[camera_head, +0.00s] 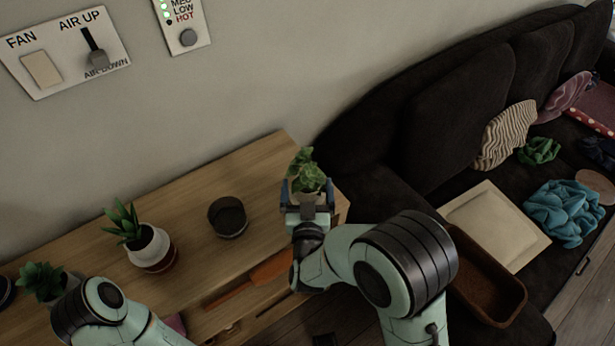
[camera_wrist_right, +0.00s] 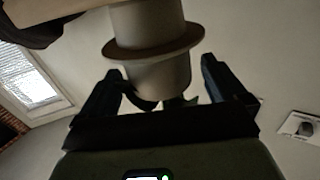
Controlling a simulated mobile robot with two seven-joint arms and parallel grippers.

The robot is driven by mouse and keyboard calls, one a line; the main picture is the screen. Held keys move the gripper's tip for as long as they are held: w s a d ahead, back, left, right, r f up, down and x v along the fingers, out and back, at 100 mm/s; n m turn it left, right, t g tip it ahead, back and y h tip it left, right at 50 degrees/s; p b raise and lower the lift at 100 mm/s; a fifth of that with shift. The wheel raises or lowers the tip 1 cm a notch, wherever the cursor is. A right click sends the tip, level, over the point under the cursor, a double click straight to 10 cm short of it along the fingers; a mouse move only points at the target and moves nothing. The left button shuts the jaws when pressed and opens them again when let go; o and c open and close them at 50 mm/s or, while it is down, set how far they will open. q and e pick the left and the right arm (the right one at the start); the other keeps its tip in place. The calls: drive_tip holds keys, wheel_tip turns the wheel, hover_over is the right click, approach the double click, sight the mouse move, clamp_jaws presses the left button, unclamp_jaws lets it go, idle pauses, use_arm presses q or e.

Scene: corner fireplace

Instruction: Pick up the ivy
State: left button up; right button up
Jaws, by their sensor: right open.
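A green leafy plant, which I take to be the ivy (camera_head: 307,172), stands in a small pale pot at the right end of the wooden cabinet top (camera_head: 190,205). My right gripper (camera_head: 306,188) is open, with one finger on each side of it. In the right wrist view, my right gripper (camera_wrist_right: 165,88) has the pale, rimmed pot (camera_wrist_right: 152,50) between its spread fingers. Gaps show on both sides, so the fingers look apart from the pot. The pot's lower part is largely hidden in the head view. My left gripper is not seen; only part of that arm shows.
A dark cup (camera_head: 228,217), a spiky plant in a white and brown pot (camera_head: 150,248) and another green plant (camera_head: 41,281) stand to the left on the cabinet. A dark sofa (camera_head: 400,150) with clothes and a brown basket (camera_head: 488,280) is at right.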

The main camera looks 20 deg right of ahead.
drive_tip(key=shift+w, duration=0.1)
drive_tip(key=shift+s+r, duration=0.1)
drive_tip(key=shift+s, duration=0.1)
drive_tip(key=shift+c, duration=0.3)
drive_tip(key=c, duration=0.8)
wheel_tip(320, 180, up, 20)
drive_tip(key=p, duration=0.5)
